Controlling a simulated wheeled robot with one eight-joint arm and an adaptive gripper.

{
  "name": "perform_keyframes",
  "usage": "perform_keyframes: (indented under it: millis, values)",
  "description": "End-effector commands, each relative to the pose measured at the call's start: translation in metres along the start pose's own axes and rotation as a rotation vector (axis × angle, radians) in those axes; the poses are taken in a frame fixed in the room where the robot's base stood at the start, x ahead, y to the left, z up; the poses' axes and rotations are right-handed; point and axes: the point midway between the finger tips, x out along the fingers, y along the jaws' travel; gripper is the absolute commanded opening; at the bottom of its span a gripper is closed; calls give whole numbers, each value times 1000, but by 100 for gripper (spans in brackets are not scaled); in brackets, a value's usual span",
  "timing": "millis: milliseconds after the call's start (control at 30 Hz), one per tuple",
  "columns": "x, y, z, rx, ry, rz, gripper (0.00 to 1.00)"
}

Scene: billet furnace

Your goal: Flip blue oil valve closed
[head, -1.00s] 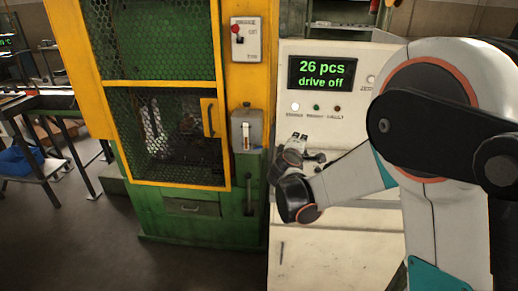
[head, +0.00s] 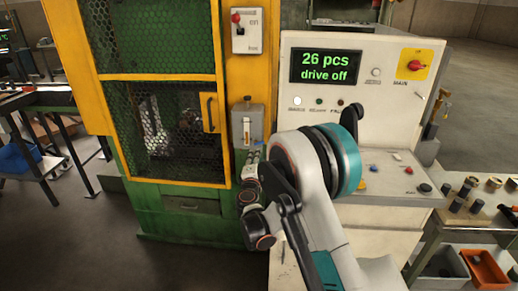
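A grey box (head: 241,126) with a pale upright window and a dark knob on top is fixed to the yellow-and-green machine's post. My gripper (head: 252,162) is small in the view, just below and in front of this box. I cannot tell whether it touches anything, and its fingers are too small to read. My wrist and forearm hide the lower post and part of the console's front.
The machine (head: 180,225) has a mesh door (head: 165,130) with a yellow handle plate. A red-knobbed switch box (head: 247,31) sits above the grey box. The console (head: 385,120) reads "26 pcs drive off".

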Motion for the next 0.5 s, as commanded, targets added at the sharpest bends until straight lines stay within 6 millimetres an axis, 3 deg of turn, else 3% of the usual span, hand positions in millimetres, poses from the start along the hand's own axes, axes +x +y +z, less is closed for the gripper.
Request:
perform_keyframes:
  millis: [300, 500]
  values:
    - [62, -2, 0, 1, -2, -1, 28]
    - [85, -1, 0, 1, 0, -1, 28]
